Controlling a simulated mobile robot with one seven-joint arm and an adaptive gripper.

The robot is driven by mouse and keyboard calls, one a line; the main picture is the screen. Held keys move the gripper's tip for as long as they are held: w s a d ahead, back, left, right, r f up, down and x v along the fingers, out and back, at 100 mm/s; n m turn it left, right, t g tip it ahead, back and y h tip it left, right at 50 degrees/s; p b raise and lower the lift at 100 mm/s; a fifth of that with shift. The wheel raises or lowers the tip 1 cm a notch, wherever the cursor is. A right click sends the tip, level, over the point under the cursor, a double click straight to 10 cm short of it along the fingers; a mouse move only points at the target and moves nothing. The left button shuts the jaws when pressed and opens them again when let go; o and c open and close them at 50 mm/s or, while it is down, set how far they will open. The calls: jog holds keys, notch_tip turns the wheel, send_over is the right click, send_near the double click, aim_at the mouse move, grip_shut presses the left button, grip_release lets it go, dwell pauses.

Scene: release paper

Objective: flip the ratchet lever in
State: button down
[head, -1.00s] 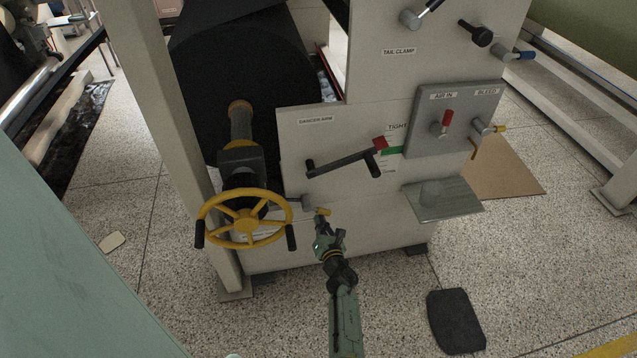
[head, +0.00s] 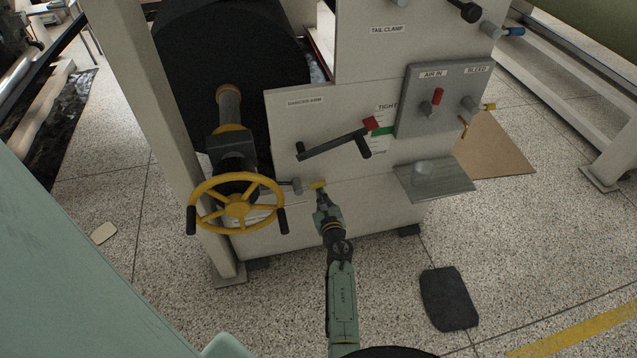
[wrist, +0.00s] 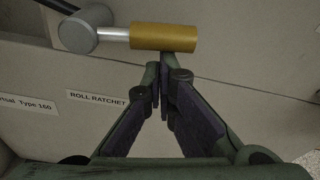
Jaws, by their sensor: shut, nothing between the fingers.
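The ratchet lever has a grey round hub (wrist: 77,33), a short silver shaft and a yellow-brown grip (wrist: 163,37) that points right in the wrist view. A "ROLL RATCHET" label (wrist: 97,98) is on the panel below it. In the head view the lever's yellow grip (head: 318,184) shows just right of the handwheel. My gripper (wrist: 160,68) is shut and empty. Its fingertips are just below the grip, near its middle; I cannot tell whether they touch it. In the head view my gripper (head: 322,197) is at the lever, in front of the panel.
The yellow handwheel (head: 237,205) with black handles stands close to the left of my gripper. The dancer arm (head: 333,145) with a red end is above. A grey shelf (head: 435,181) juts out to the right. A dark mat (head: 449,298) lies on the open floor.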

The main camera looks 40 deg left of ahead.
aim_at(320, 184)
notch_tip(320, 184, up, 4)
jog(key=n+p, duration=0.1)
jog(key=n, duration=0.3)
jog(key=shift+n+t, duration=0.3)
jog(key=shift+t, duration=0.1)
jog(key=shift+a+r, duration=0.1)
jog(key=shift+h, duration=0.3)
